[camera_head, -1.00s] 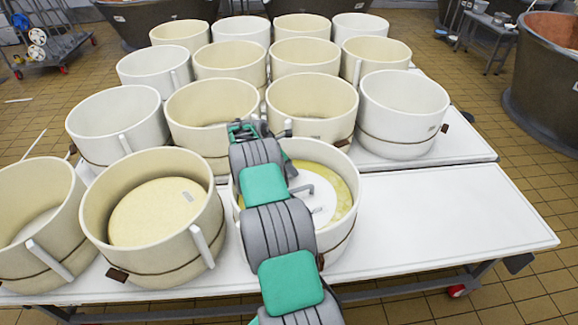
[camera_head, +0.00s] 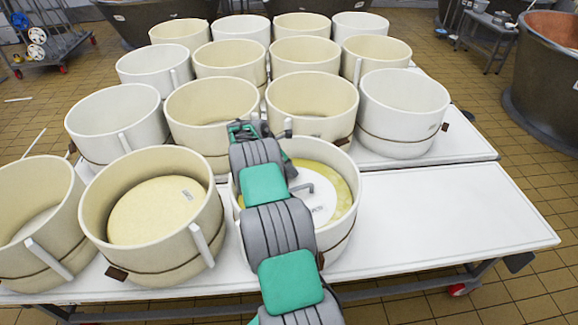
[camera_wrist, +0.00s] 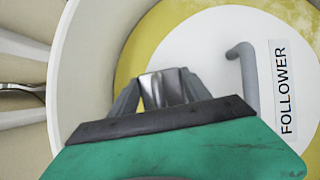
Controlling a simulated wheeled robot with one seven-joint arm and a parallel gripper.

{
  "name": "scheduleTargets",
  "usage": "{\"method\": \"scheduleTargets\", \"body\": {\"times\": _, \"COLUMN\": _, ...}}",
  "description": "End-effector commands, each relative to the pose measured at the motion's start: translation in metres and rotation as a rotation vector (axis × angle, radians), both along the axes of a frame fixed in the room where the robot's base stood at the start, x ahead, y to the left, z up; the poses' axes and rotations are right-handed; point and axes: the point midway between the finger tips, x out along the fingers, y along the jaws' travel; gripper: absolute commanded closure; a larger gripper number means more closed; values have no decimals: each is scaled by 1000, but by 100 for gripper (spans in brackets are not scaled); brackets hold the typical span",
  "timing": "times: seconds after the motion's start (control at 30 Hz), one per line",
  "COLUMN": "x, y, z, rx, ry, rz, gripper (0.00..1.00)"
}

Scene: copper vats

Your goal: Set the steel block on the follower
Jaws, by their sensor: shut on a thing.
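The follower (camera_head: 325,207) is a white disc with a grey bent handle, lying on yellow cheese inside a cream mould (camera_head: 340,236). In the wrist view the follower (camera_wrist: 215,48) carries a printed label, right of my gripper. My gripper (camera_wrist: 163,90) is shut on a shiny steel block (camera_wrist: 164,86), held between its grey fingers. In that view the block overlaps the left part of the disc; I cannot tell the gap below it. In the head view my arm hides the block, the fingers and the left part of the mould.
Several open cream and white moulds stand close around on white tables. One mould at left holds a yellow disc (camera_head: 155,210) with a small label. The white table top (camera_head: 450,210) to the right is bare. A dark vat (camera_head: 548,85) stands far right.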

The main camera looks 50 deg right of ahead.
Motion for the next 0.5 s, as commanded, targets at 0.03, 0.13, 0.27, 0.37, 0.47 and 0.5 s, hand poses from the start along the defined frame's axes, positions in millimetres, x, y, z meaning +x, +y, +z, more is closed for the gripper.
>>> {"method": "scheduleTargets", "body": {"times": 0.03, "x": 2, "y": -2, "z": 3, "rx": -5, "ry": -6, "rz": 0, "gripper": 100}}
{"method": "scheduleTargets", "body": {"times": 0.13, "x": 2, "y": -1, "z": 2, "rx": -5, "ry": -6, "rz": 0, "gripper": 100}}
{"method": "scheduleTargets", "body": {"times": 0.27, "x": 2, "y": -1, "z": 0, "rx": -5, "ry": -6, "rz": 0, "gripper": 100}}
{"method": "scheduleTargets", "body": {"times": 0.37, "x": 2, "y": -1, "z": -1, "rx": -5, "ry": -6, "rz": 0, "gripper": 100}}
{"method": "scheduleTargets", "body": {"times": 0.47, "x": 2, "y": -1, "z": -2, "rx": -5, "ry": -6, "rz": 0, "gripper": 100}}
{"method": "scheduleTargets", "body": {"times": 0.5, "x": 2, "y": -1, "z": -3, "rx": -5, "ry": -6, "rz": 0, "gripper": 100}}
